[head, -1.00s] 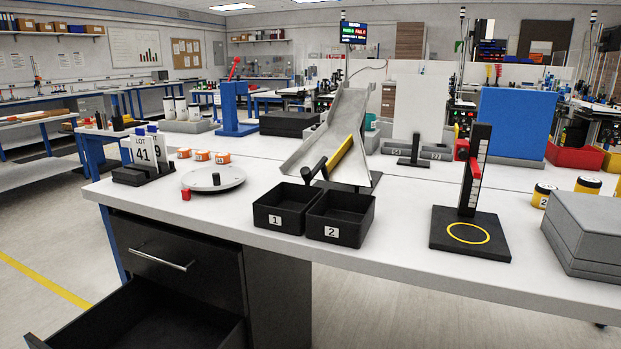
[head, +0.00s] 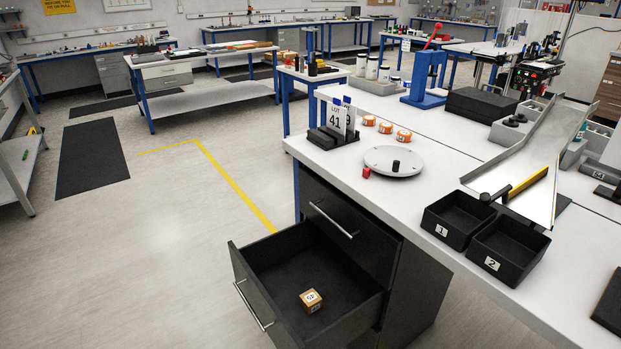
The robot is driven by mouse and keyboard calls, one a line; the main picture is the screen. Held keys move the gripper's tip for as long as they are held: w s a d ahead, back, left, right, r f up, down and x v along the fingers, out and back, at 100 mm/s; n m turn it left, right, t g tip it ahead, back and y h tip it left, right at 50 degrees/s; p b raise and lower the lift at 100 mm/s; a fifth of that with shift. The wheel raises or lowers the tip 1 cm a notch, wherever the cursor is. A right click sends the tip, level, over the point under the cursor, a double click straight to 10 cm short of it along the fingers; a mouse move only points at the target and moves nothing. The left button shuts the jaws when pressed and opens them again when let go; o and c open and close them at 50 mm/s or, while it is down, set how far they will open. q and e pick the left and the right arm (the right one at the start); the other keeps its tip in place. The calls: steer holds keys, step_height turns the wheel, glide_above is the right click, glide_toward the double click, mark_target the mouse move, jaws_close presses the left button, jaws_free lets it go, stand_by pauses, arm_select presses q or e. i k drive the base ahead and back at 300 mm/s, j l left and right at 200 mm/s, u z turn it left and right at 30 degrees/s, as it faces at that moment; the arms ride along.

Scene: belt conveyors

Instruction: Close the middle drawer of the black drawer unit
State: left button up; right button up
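The black drawer unit (head: 416,285) stands under the near left end of the white workbench. Its top drawer (head: 345,218) is shut and has a silver bar handle. Below it, an open drawer (head: 255,299) is pulled far out to the left, with a silver handle on its front. A small wooden block with a white printed label (head: 311,300) lies inside on the drawer floor. Whether further drawers lie below is hidden, because the open drawer covers that part. Neither of my grippers is in view.
The workbench top (head: 390,208) carries two black bins (head: 459,219), a round white plate (head: 393,160), a card stand (head: 333,137) and a metal chute (head: 530,140). The floor (head: 150,250) left of the open drawer is clear, with a yellow line.

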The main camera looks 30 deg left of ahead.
mark_target(272, 273)
steer(key=u, duration=1.3)
